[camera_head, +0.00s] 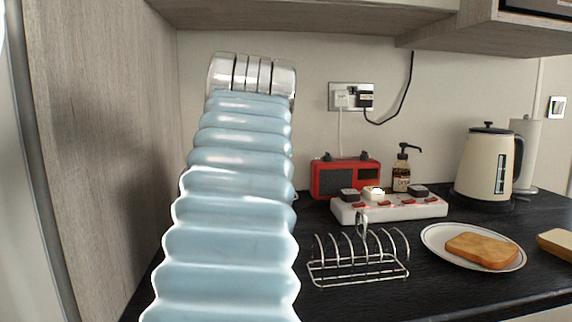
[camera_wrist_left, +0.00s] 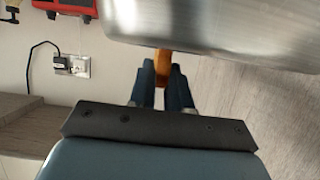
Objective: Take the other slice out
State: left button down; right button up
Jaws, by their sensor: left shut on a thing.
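My left gripper (camera_wrist_left: 163,70) shows in the left wrist view, its dark fingers shut on an orange-brown slice (camera_wrist_left: 162,58). Only a short piece of the slice shows. It lies against or behind the edge of a large brushed-metal body, apparently the toaster (camera_wrist_left: 230,25); I cannot tell how much of the slice is inside. In the head view my light blue ribbed left arm hides this gripper and the slice. Another browned slice (camera_head: 482,250) lies flat on a white plate (camera_head: 437,238) at the right. My right gripper is not in view.
A wire toast rack (camera_head: 358,280) stands empty on the dark worktop. Behind it are a white socket strip (camera_head: 390,210), a red radio (camera_head: 325,180) and a pump bottle (camera_head: 401,175). A cream kettle (camera_head: 485,165) stands at the right. A wood panel rises at the left; cupboards hang above.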

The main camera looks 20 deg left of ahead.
pick_arm(q)
jog(key=shift+r, duration=0.1)
notch_tip(320, 180, up, 9)
jog(key=shift+w+f, duration=0.1)
jog(key=shift+r, duration=0.5)
